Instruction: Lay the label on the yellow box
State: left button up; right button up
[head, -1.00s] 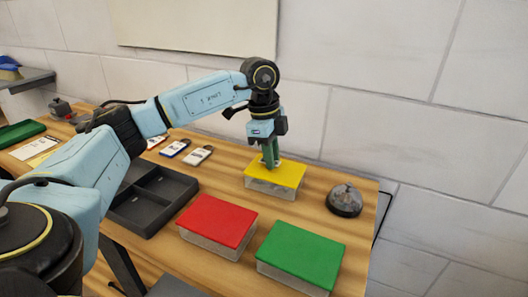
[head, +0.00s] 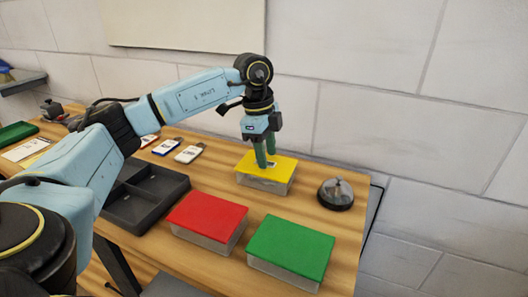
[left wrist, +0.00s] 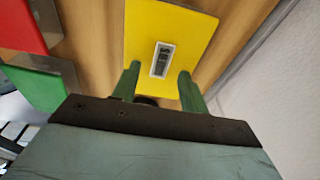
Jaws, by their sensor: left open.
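The yellow box (head: 250,164) stands on the wooden bench, with a clear lower part and a yellow lid. In the left wrist view the yellow lid (left wrist: 195,35) fills the middle. A small label (left wrist: 161,60) with a white edge and grey centre appears to lie flat on the lid, inside its edges. My left gripper (head: 266,160) is just above the lid and open. In the left wrist view its two green fingers (left wrist: 159,70) are spread on either side of the label, apart from it. In the head view the fingers mostly hide the label. My right gripper is not in view.
A red box (head: 208,214) and a green box (head: 292,246) stand nearer on the bench. A bell (head: 336,194) is right of the yellow box. A dark divided tray (head: 146,205) and several tags, one white (head: 189,154), lie to the left. A wall stands behind.

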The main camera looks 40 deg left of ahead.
pick_arm(q)
jog(key=shift+a+r, duration=0.25)
jog(key=shift+r, duration=0.25)
jog(key=shift+s+a+r+p, duration=0.15)
jog(key=shift+a+r, duration=0.1)
jog(key=shift+a, duration=0.2)
jog(key=shift+s+a+r+p, duration=0.15)
jog(key=shift+a+r, duration=0.1)
jog(key=shift+a, duration=0.2)
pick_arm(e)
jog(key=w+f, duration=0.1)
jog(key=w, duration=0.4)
pick_arm(q)
notch_tip(320, 180, up, 16)
jog(key=p, duration=0.8)
jog(key=shift+s+d, duration=0.15)
jog(key=shift+d, duration=0.05)
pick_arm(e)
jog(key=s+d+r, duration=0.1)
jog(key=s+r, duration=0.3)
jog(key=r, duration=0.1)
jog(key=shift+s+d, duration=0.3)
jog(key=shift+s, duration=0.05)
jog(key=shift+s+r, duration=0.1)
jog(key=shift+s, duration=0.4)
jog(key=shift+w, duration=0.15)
